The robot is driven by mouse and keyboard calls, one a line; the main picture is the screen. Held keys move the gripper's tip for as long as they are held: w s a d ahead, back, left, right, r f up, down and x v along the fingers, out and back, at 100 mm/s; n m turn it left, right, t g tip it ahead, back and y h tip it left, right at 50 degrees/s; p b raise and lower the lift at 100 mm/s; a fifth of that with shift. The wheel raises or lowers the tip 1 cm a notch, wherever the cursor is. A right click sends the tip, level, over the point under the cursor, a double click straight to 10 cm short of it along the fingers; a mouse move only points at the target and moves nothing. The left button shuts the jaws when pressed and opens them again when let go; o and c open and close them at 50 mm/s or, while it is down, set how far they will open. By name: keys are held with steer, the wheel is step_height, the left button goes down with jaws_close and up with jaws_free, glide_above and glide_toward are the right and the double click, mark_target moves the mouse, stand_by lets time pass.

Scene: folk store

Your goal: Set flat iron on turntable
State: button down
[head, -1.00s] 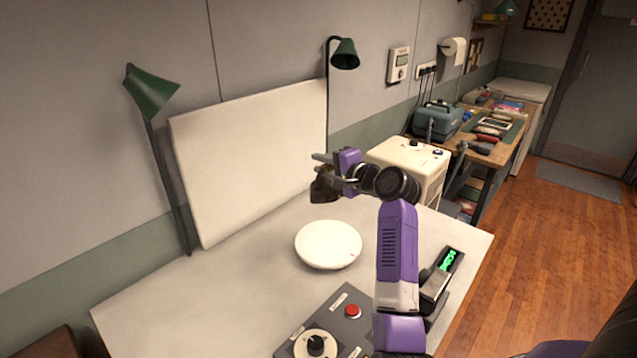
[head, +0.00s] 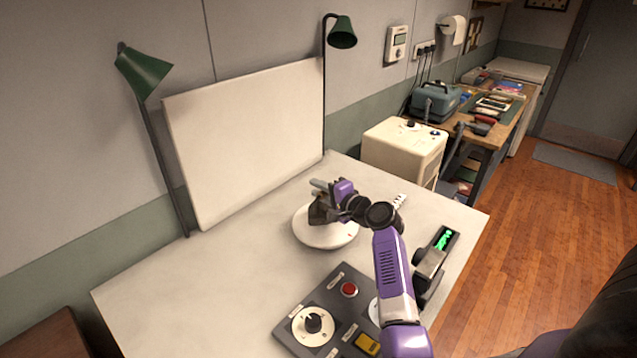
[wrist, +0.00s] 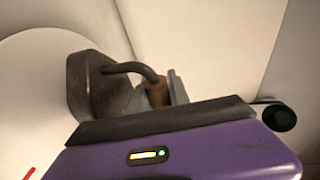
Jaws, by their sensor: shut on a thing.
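The flat iron (wrist: 85,85) is a dark, worn metal iron with a curved handle bracket and a brown grip. My gripper (head: 324,188) is shut on its handle; a grey finger shows beside the grip in the wrist view (wrist: 177,88). In the head view the iron (head: 318,212) is over the far part of the turntable (head: 330,240), a round white disc on the table. I cannot tell whether the iron's base touches the disc. The turntable also shows at the left of the wrist view (wrist: 30,100). My gripper hides part of the iron.
A control panel (head: 335,300) with a dial, red button and yellow switch lies in front of the turntable. A device with a green display (head: 437,255) stands to its right. A white backdrop board (head: 245,145) and two green lamps (head: 143,72) stand behind. The table's left side is clear.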

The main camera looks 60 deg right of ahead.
steer(key=shift+f, duration=1.15)
steer(key=shift+f, duration=0.15)
steer(key=c, duration=1.2)
jaws_free()
steer(key=shift+f, duration=0.2)
steer(key=shift+c, duration=0.2)
steer(key=shift+r, duration=0.15)
steer(key=shift+s+a, duration=0.1)
steer(key=shift+s, duration=0.2)
steer(key=p+v, duration=0.3)
steer(key=v, duration=0.8)
steer(key=shift+s+r, duration=0.1)
steer(key=shift+s, duration=0.1)
